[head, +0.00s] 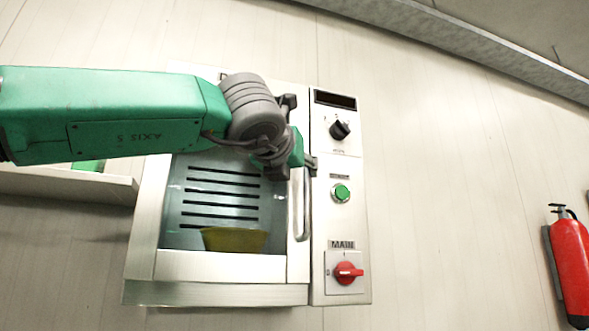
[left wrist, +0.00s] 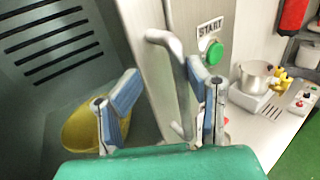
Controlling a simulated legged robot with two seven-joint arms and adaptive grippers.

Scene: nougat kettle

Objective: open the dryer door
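The dryer (head: 215,294) is a pale metal cabinet with a glass-fronted door (head: 220,180), which looks closed. A vertical bar handle (head: 303,215) runs along the door's right edge. It also shows in the left wrist view (left wrist: 163,40). My left gripper (head: 296,165) is at the upper part of the handle. In the left wrist view its fingers (left wrist: 160,100) are spread apart, with the handle between them and nearer the right-hand fingers. I cannot tell whether they touch it. My right gripper is not in view.
Right of the door are a black knob (head: 340,130), a green button (head: 341,193) and a red main switch (head: 347,273). A yellow container (head: 233,240) shows behind the glass. A fire extinguisher (head: 571,265) is at far right. A pot (left wrist: 256,76) stands beyond the dryer.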

